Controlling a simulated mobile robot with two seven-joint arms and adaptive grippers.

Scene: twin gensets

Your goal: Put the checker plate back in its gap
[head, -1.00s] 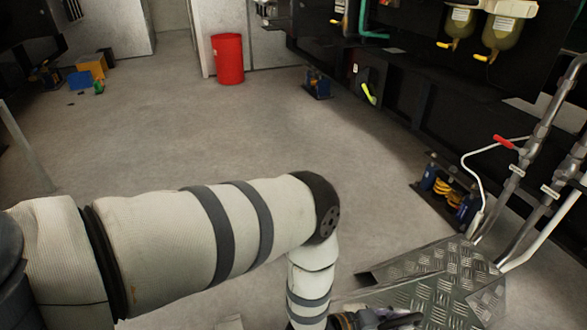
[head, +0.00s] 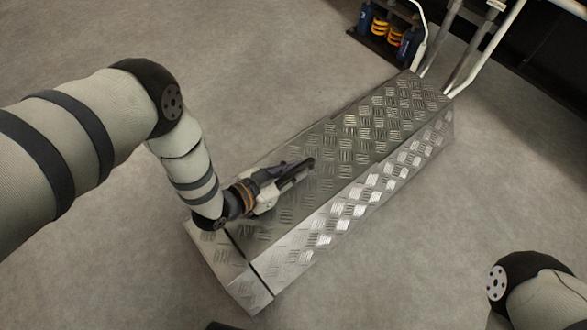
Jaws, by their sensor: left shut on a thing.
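The checker plate (head: 290,205) is a dark grey metal sheet with a raised tread pattern. It lies on or just over the top of a long, low tread-plate covered channel (head: 330,215), in the middle of the head view. My left gripper (head: 300,168) is over the plate and shut on it; its fingers hide the exact grip. A dark narrow slit separates the plate area from the end section (head: 228,272) at lower left. I cannot tell whether the plate is fully seated. My right gripper is out of view; only part of my right arm shows at lower right.
Metal pipes (head: 470,45) rise at the channel's far end. Beside them is a dark stand with blue and yellow-orange items (head: 381,30). A dark structure (head: 545,60) edges the upper right. Bare grey floor lies on both sides of the channel.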

